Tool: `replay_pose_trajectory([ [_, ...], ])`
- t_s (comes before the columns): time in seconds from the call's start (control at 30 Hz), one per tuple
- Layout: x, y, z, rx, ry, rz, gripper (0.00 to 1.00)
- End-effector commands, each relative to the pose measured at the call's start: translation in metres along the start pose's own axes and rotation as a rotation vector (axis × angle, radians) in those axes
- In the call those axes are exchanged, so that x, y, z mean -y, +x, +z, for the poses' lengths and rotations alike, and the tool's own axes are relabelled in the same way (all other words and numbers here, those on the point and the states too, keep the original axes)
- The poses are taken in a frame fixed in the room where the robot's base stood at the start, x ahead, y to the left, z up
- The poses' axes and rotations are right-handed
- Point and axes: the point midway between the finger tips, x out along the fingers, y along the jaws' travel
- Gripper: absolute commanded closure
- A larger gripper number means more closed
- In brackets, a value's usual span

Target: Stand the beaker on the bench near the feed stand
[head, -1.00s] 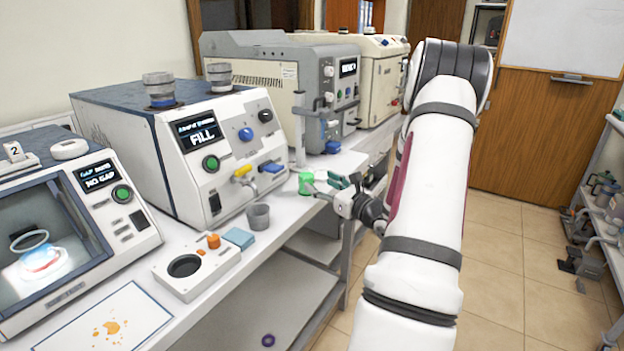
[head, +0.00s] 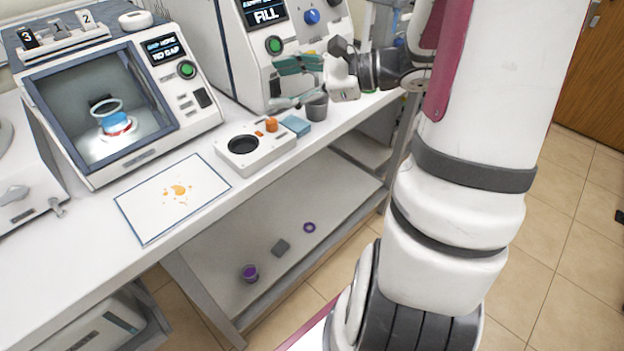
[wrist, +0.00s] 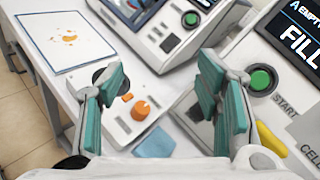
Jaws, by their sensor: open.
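My gripper (head: 276,84) is open with teal finger pads, above the bench in front of the FILL machine. In the wrist view its fingers (wrist: 163,75) are apart with nothing held between them. A small grey cup (head: 317,107) stands upright on the bench, close below my gripper in the picture and partly covered by it. I see no other beaker on the bench now, and I cannot tell whether this cup is the task's beaker. I cannot make out the feed stand; my arm covers the bench's far right part.
The FILL machine (head: 265,45) and a windowed tester (head: 100,95) line the bench (head: 95,238). In front are a white base with a dark round recess (head: 265,160), a blue pad (head: 295,125) and a stained sheet (head: 172,197). A purple cup (head: 249,272) is on the shelf below.

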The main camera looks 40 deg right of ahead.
Motion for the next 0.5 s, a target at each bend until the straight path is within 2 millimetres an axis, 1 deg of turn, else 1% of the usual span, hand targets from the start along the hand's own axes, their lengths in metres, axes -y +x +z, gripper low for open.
replay_pose_trajectory([
  [0.03, -0.027, 0.015, 0.027, -0.005, -0.098, 0.121, 0.41],
  [0.07, -0.043, 0.02, 0.039, -0.01, -0.153, 0.191, 0.41],
  [0.1, -0.065, 0.025, 0.053, -0.018, -0.226, 0.28, 0.41],
  [0.17, -0.097, 0.028, 0.071, -0.03, -0.34, 0.41, 0.41],
  [0.2, -0.118, 0.027, 0.081, -0.038, -0.419, 0.494, 0.41],
  [0.27, -0.147, 0.022, 0.093, -0.052, -0.542, 0.614, 0.41],
  [0.3, -0.165, 0.017, 0.099, -0.062, -0.626, 0.69, 0.41],
  [0.37, -0.189, 0.007, 0.106, -0.078, -0.756, 0.797, 0.41],
  [0.4, -0.203, -0.001, 0.109, -0.089, -0.843, 0.865, 0.41],
  [0.47, -0.22, -0.015, 0.111, -0.109, -0.98, 0.959, 0.41],
  [0.5, -0.229, -0.025, 0.111, -0.122, -1.073, 1.018, 0.41],
])
